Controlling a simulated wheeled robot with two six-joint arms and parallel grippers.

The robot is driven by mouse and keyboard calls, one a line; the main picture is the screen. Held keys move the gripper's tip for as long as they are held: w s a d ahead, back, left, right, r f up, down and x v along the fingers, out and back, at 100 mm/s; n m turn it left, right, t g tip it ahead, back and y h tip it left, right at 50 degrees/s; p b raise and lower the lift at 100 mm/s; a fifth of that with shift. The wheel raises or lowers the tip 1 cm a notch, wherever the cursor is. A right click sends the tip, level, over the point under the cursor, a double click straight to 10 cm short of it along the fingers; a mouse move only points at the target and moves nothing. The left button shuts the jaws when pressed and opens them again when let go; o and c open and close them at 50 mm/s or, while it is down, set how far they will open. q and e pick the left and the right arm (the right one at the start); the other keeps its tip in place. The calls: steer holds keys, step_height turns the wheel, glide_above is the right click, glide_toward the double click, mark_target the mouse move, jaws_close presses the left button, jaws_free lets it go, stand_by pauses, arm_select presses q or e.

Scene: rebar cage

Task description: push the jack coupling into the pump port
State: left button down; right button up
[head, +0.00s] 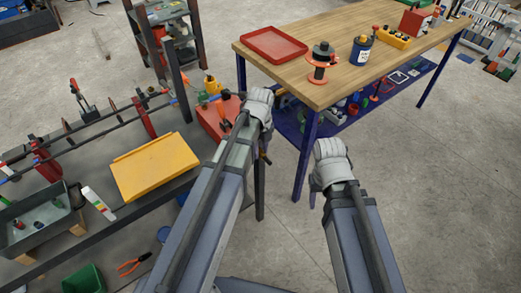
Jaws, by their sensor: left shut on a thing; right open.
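My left gripper (258,104) is at the right end of the dark bench, beside a red box-shaped unit (213,121). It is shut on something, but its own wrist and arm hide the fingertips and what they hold. I cannot make out the jack coupling or the pump port for certain. Small yellow and green fittings (204,97) stand just behind the red unit. My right gripper (327,164) is open, over the floor in front of the wooden table. Its wrist largely hides its fingers.
The dark bench (160,216) holds a yellow tray (154,167), a grey bin (38,225) and long bars on red stands. The wooden table (343,79) carries a red tray (273,44), an orange spool (321,68) and a blue can (361,50).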

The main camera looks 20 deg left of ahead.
arm_select(q)
steer(key=shift+w+a, duration=1.25)
steer(key=shift+a, duration=0.3)
stand_by(0.4)
steer(key=shift+c, duration=2.3)
jaws_free()
steer(key=shift+r, duration=0.15)
step_height(320, 180, up, 8)
steer(key=p, duration=0.8)
steer(key=shift+f, duration=0.2)
